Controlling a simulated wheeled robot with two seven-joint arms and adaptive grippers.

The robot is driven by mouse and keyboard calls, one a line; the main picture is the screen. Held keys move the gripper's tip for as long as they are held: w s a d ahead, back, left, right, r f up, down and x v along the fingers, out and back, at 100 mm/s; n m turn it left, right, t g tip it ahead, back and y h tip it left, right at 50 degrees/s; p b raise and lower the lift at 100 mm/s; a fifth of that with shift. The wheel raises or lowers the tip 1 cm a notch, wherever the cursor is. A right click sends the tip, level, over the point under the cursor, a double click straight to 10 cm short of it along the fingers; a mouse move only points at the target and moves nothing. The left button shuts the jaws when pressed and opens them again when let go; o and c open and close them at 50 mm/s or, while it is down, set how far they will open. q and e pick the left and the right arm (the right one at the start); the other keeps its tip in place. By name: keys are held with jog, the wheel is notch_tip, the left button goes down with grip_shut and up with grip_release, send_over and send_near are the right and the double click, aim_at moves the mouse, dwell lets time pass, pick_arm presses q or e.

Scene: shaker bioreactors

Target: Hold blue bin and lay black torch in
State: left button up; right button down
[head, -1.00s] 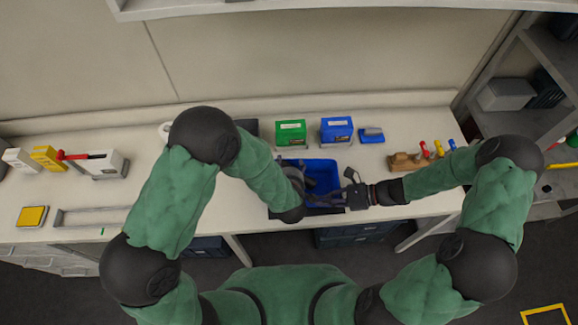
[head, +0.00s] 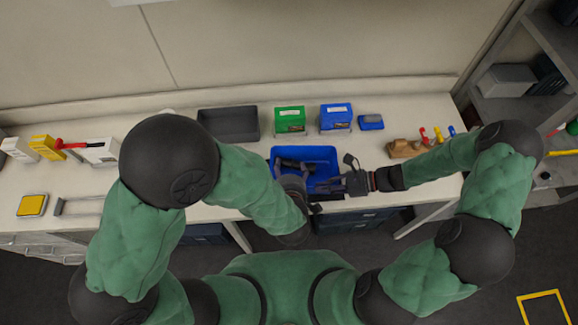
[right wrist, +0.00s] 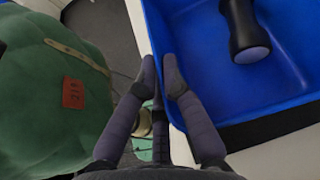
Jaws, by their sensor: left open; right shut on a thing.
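The blue bin (head: 325,155) stands at the front edge of the white table. The black torch (head: 296,164) lies inside it towards the back left. In the right wrist view the torch (right wrist: 241,32) rests on the floor of the bin (right wrist: 290,85), with no finger on the part that shows. My left gripper (head: 292,182) is open at the bin's front left, just in front of the torch; its fingertips are hard to make out. My right gripper (head: 337,184) is shut on the bin's near rim; its fingers (right wrist: 160,76) straddle the wall.
Behind the bin are a grey tray (head: 229,124), a green box (head: 290,119), a blue box (head: 336,117) and a small blue case (head: 371,122). A wooden holder (head: 405,148) with coloured pegs stands to the right. Dark crates (head: 350,221) sit under the table.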

jog(key=c, duration=1.3)
grip_release()
jog(key=v, duration=1.2)
